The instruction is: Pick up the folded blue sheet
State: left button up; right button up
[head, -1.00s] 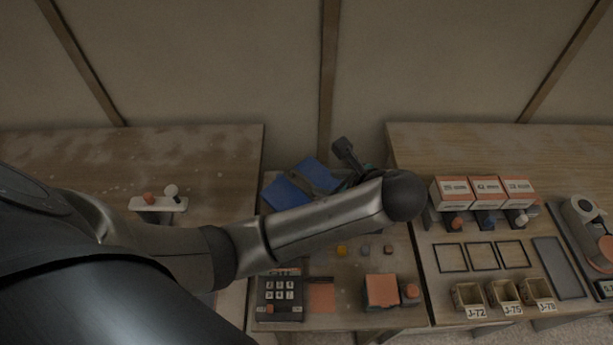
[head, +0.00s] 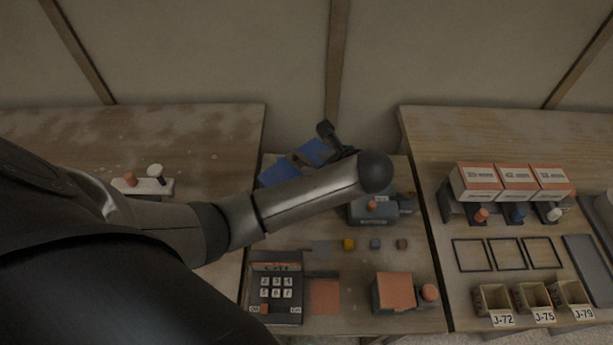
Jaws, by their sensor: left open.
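The folded blue sheet (head: 279,174) lies at the back of the middle table. It shows as two blue panels with a narrow brownish strip between them, and my left forearm hides part of its near side. My left gripper (head: 333,142) is at the sheet's right end, by the back edge of the table. It is open and seems empty. My wrist hides much of it, and I cannot tell whether it touches the sheet. My right gripper is out of view.
A dark grey device (head: 373,209) with an orange knob stands right of my forearm. A keypad box (head: 276,288), small cubes and an orange-topped box (head: 395,292) are nearer. The right table holds orange-and-white boxes (head: 515,183). Gaps separate the tables.

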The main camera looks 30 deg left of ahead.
aim_at(310, 162)
pick_arm(q)
jog(key=b+x, duration=0.1)
jog(key=x, duration=0.5)
jog(key=shift+b, duration=0.4)
jog(key=shift+r, duration=0.1)
grip_shut()
dwell(0.9)
